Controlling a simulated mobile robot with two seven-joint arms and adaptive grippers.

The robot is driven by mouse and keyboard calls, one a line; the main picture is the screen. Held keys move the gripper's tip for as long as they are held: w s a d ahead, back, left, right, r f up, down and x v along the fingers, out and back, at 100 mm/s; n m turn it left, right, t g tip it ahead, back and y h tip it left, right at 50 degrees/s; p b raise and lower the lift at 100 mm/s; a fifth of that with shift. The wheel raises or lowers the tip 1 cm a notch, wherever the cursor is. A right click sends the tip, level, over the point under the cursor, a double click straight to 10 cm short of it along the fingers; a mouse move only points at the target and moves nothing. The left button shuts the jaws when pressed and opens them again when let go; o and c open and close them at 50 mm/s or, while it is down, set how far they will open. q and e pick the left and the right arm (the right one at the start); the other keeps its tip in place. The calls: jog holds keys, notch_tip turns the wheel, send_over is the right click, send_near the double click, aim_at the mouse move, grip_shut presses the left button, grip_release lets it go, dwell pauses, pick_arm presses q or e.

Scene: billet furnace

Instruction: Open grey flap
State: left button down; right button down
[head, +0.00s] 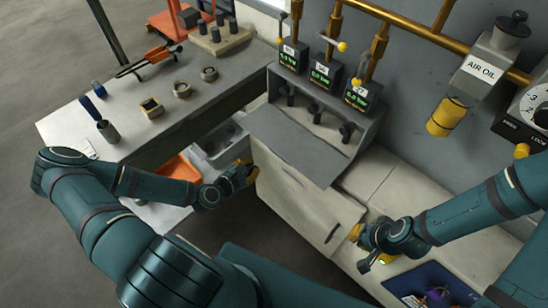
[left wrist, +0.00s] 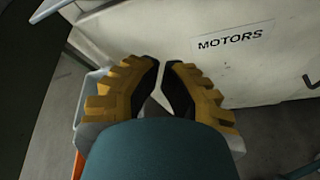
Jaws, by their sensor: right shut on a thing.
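The dark grey flap (head: 296,146) slopes forward and down from the front of the gauge box (head: 352,135), leaving the knobs behind it in view. My left gripper (head: 249,170) is at the left of the pale cabinet front (head: 290,195), below the flap's left side and apart from it. In the left wrist view, its yellow fingers (left wrist: 161,66) have their tips nearly together, with nothing visible between them. My right gripper (head: 355,233) is at the right edge of the cabinet front, below the flap. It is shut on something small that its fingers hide.
The cabinet front carries a MOTORS label (left wrist: 236,38) and a dark handle (head: 332,233). A workbench (head: 68,128) with tools and rings stands left. Brass pipes (head: 420,32) and an AIR OIL unit (head: 482,72) are upper right. A blue tray (head: 430,283) lies lower right.

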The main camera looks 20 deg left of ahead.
aim_at(283, 162)
pick_arm(q)
jog(key=s+d+r+n+g+h, duration=0.1)
jog(key=s+d+n+g, duration=0.1)
jog(key=d+n, duration=0.2)
jog(key=x, duration=0.3)
jog(key=b+x, duration=0.1)
jog(key=x, duration=0.2)
jog(key=b+x, duration=0.1)
jog(key=x, duration=0.3)
jog(key=shift+w+r, duration=0.15)
jog(key=shift+r, duration=0.15)
jog(key=shift+s+a+r, duration=0.15)
jog(key=shift+s+r, duration=0.1)
jog(key=shift+r, duration=0.7)
jog(key=shift+s+a+r, duration=0.1)
jog(key=shift+s+r, duration=0.1)
jog(key=shift+r, duration=0.75)
